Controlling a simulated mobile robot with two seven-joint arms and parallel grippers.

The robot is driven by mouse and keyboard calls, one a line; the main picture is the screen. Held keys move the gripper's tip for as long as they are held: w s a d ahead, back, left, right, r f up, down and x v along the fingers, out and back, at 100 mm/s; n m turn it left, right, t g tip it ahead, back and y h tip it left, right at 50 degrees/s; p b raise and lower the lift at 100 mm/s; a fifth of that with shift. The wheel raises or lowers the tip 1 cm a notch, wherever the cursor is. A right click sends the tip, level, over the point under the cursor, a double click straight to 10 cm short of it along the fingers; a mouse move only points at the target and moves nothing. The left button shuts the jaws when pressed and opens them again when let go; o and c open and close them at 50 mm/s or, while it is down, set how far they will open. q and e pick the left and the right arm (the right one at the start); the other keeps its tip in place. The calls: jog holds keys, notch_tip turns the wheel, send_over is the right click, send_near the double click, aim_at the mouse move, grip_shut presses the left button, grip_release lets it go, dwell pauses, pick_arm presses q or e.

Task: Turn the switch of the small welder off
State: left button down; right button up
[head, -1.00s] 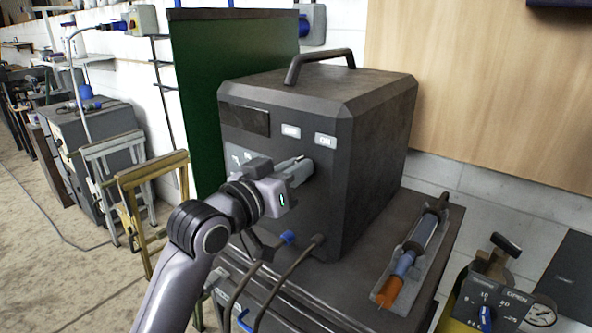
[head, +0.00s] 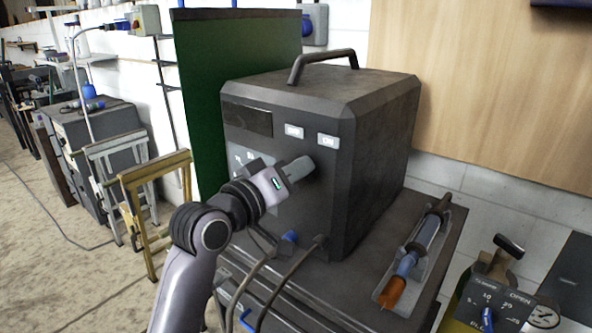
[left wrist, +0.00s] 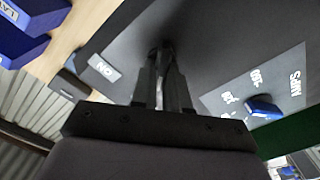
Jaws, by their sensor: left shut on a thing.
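The small welder (head: 380,150) is a dark grey box with a handle on top, standing on a dark cart. An ON label (head: 328,141) is on its front panel; it also shows in the left wrist view (left wrist: 103,69). My left gripper (head: 306,167) is at the panel just below this label. In the left wrist view its fingers (left wrist: 163,78) are close together against the panel, shut on the switch, which they almost wholly hide. I cannot read the switch's position. My right gripper is not in view.
A blue knob (left wrist: 262,107) with an AMPS scale sits beside the fingers. Cables (head: 300,265) leave the panel's lower front. A tray with a blue and orange torch (head: 415,255) lies right of the welder. A green screen (head: 205,100) stands behind.

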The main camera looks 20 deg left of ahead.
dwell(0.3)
pick_arm(q)
jog(key=c, duration=1.1)
grip_release()
jog(key=shift+s, duration=0.1)
jog(key=shift+b+v, duration=0.5)
jog(key=shift+v, duration=3.05)
jog(key=s+a+f+m+g+y, duration=0.15)
jog(key=s+f, duration=0.25)
jog(key=f, duration=1.1)
jog(key=s+f+m+g+y, duration=0.2)
jog(key=s+f+g, duration=0.1)
jog(key=f, duration=1.2)
jog(key=s+f+m, duration=0.1)
jog(key=s+f, duration=0.2)
jog(key=s+f+m+g, duration=0.1)
jog(key=s+f, duration=0.3)
jog(key=s+f+m+g, duration=0.1)
jog(key=s+f, duration=0.3)
jog(key=shift+s+a+y, duration=0.1)
jog(key=shift+s+y, duration=0.05)
jog(key=shift+y, duration=0.1)
